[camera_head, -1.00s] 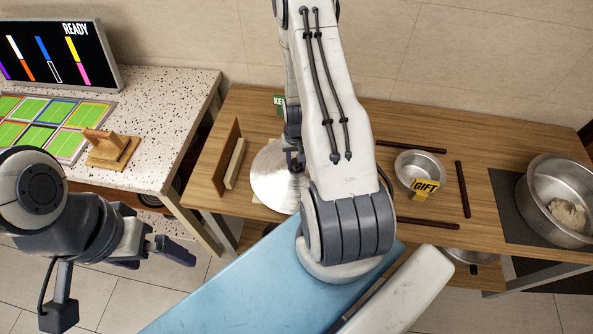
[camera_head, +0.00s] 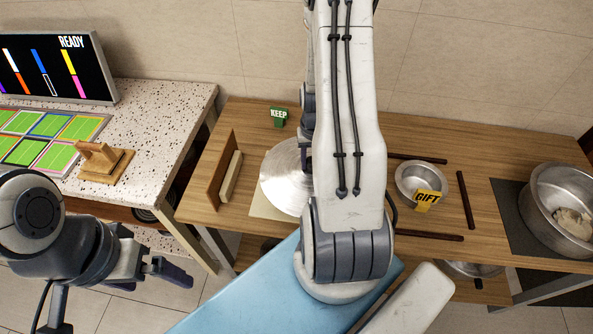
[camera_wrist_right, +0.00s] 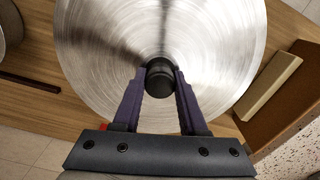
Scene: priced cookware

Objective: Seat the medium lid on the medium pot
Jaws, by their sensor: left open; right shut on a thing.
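A round brushed-silver lid (camera_head: 282,178) with a black knob shows on the left of the wooden table, over a pale mat (camera_head: 262,205). My right gripper (camera_wrist_right: 160,78) is shut on its knob, and my arm hides part of the lid. I cannot tell how far the lid is above the mat. A smaller silver pot (camera_head: 408,178) stands open right of my arm, and a large silver pot (camera_head: 538,200) stands at the far right. I cannot tell which pot is the medium one. My left gripper (camera_head: 170,270) is open and empty at lower left.
A green KEEP sign (camera_head: 279,117) stands behind the lid, and a yellow GIFT sign (camera_head: 427,200) by the smaller pot. Dark strips (camera_head: 465,200) edge that pot's area. An upright wooden rack (camera_head: 222,170) is left of the lid. Another metal vessel (camera_head: 472,269) shows partly below the tabletop.

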